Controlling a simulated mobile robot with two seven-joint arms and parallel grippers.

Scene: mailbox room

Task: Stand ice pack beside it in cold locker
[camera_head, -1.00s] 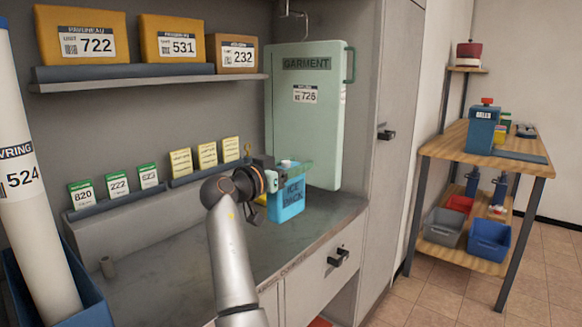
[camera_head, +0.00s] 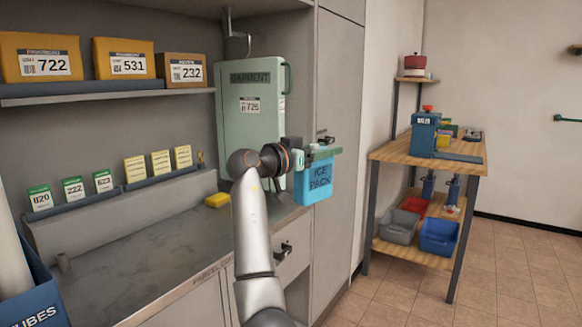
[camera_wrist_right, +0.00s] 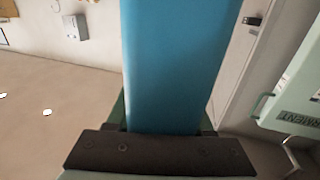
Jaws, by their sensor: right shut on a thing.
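The blue ice pack (camera_head: 318,181), lettered "ICE PACK", hangs upright from my right gripper (camera_head: 318,154) in the head view. The gripper is shut on its top, in front of the tall grey locker doors and clear of the counter. In the right wrist view the ice pack (camera_wrist_right: 182,65) fills the middle, between the fingers. I cannot tell which door is the cold locker. My left gripper is not in view.
A yellow block (camera_head: 217,200) lies on the counter (camera_head: 150,250). A wooden workbench (camera_head: 425,150) with bins stands at right. Tiled floor between is open.

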